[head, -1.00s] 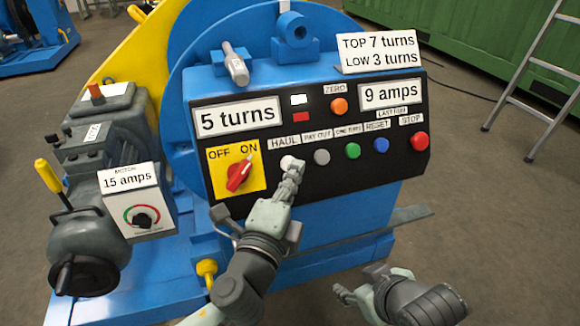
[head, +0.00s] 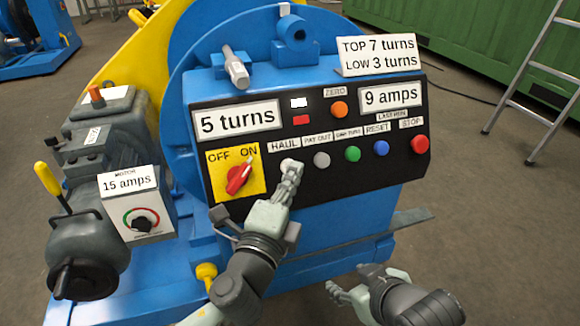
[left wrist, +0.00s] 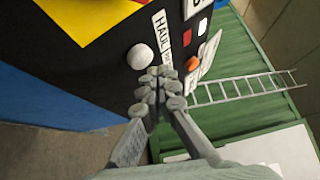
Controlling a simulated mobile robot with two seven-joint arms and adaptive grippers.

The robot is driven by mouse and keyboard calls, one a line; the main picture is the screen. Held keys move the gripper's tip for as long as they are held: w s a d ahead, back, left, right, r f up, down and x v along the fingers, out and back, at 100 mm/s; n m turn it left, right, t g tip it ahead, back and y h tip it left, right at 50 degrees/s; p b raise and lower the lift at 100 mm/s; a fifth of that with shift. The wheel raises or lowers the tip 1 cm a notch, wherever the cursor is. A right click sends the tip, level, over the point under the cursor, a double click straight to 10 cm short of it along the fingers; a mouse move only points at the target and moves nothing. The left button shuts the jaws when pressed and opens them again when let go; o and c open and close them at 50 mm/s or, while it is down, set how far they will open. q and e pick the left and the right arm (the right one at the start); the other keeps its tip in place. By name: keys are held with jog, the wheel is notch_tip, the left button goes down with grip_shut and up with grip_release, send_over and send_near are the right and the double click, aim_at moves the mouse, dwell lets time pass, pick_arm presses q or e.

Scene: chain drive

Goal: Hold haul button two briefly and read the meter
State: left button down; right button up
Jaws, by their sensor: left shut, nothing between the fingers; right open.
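The blue machine's black panel (head: 400,170) carries a white button (head: 286,163) under the HAUL label (head: 285,145); the button (left wrist: 140,57) also shows in the left wrist view. My left gripper (head: 293,170) is shut and empty. Its fingertips (left wrist: 160,82) are at the button's lower right edge in the head view, partly overlapping it; I cannot tell whether they touch it. The turns display (head: 237,120) reads 5 turns, the last-run display (head: 391,97) 9 amps and the motor meter (head: 128,182) 15 amps. My right gripper (head: 338,292) is open, low in front of the machine.
Grey (head: 321,160), green (head: 352,154), blue (head: 381,148) and red STOP (head: 419,144) buttons follow to the right. The red OFF/ON knob (head: 238,180) points toward ON. A sign (head: 378,52) reads TOP 7 turns, LOW 3 turns. A ladder (head: 533,85) stands behind.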

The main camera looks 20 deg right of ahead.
pick_arm(q)
jog(key=shift+w+f, duration=0.1)
dwell(0.7)
jog(key=shift+w+f, duration=0.1)
jog(key=shift+w, duration=0.2)
jog(key=shift+w+a+f, duration=0.1)
jog(key=shift+w+f, duration=0.15)
jog(key=shift+w, duration=0.25)
dwell(1.8)
jog(key=shift+s, duration=0.1)
dwell(2.2)
jog(key=shift+s+r, duration=0.4)
jog(key=shift+s, duration=0.35)
jog(key=shift+p, duration=0.3)
jog(key=s, duration=0.1)
jog(key=s+r+p, duration=0.1)
jog(key=s, duration=0.1)
jog(key=s+r+p, duration=0.1)
jog(key=shift+s+r, duration=0.15)
jog(key=shift+s, duration=0.1)
